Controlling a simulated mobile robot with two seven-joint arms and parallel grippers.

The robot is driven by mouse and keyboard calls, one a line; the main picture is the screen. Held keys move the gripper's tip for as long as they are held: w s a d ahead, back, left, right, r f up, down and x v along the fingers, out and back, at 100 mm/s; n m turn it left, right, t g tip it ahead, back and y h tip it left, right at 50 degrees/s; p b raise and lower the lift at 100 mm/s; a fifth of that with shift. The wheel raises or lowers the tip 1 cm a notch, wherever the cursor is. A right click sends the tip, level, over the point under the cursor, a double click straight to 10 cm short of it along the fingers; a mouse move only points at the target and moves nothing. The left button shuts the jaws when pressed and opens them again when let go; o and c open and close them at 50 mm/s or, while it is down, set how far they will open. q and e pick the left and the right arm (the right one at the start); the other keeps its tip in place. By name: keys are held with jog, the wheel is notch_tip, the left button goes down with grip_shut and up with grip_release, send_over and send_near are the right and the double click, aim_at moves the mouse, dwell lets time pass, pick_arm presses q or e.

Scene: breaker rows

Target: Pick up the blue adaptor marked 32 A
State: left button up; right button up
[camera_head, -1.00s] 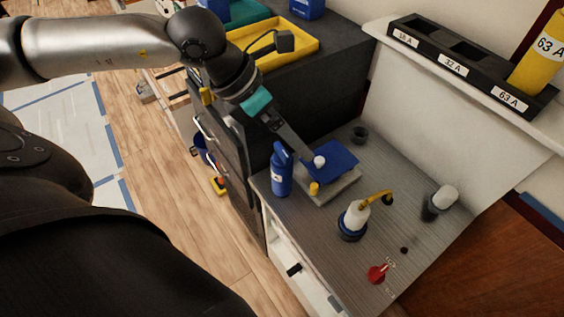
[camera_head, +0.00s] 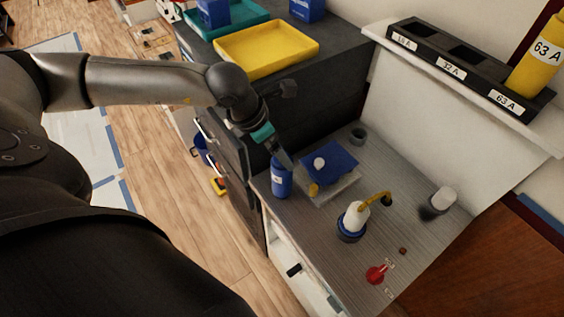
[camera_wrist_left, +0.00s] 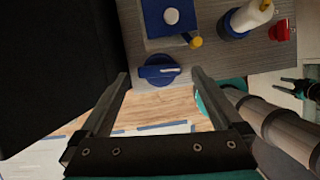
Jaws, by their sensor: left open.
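A blue cylinder (camera_head: 281,181) with a small pale label stands upright at the bench's front left edge; its marking is too small to read. It fits the blue adaptor. In the left wrist view its round blue top (camera_wrist_left: 159,70) with a raised bar lies just beyond and between the fingertips. My left gripper (camera_wrist_left: 160,74) is open and empty, and points down at it. In the head view the gripper (camera_head: 284,160) overlaps the adaptor's top, so contact cannot be told. A dark pronged part (camera_wrist_left: 298,86), seemingly my right gripper, shows small at the wrist view's right edge.
A blue-topped block (camera_head: 330,161) with a white knob and yellow peg stands close beside the adaptor. A labelled rack (camera_head: 470,65) sits on the ledge.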

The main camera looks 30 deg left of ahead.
aim_at(282, 178)
pick_arm(q)
jog(key=shift+x, duration=2.3)
jog(key=shift+s+a+f, duration=0.1)
jog(key=shift+a, duration=0.1)
jog(key=shift+c, duration=0.2)
grip_shut()
